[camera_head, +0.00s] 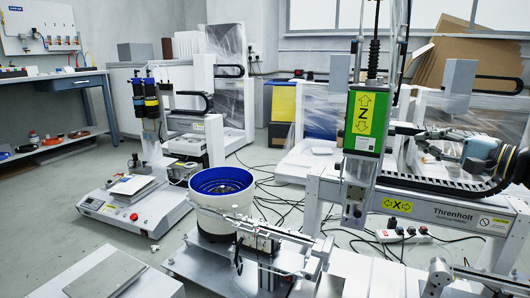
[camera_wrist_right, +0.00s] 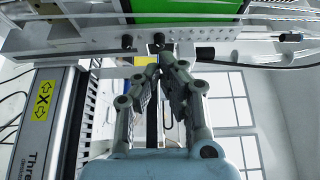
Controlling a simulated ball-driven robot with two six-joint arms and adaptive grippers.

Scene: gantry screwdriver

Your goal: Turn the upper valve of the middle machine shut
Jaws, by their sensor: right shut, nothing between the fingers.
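The machine in front of me is a gantry with a green Z block (camera_head: 367,120) on its column, above the white X beam (camera_head: 440,211). In the right wrist view, which is turned on its side, two small black knobs sit on a pale plate beside the green block. The right-hand knob (camera_wrist_right: 158,40) appears to be the upper one, the left-hand knob (camera_wrist_right: 127,41) the lower. My right gripper (camera_head: 398,131) points left at the column. In the right wrist view its fingertips (camera_wrist_right: 165,70) are together and empty, close to the right-hand knob; contact cannot be told. My left gripper is out of view.
A white bowl feeder with a blue rim (camera_head: 222,186) stands left of the gantry. A screwdriver station (camera_head: 130,205) stands further left. A black cable chain (camera_head: 440,184) runs along the beam below my right gripper. Cables lie on the floor; a workbench (camera_head: 75,80) stands at far left.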

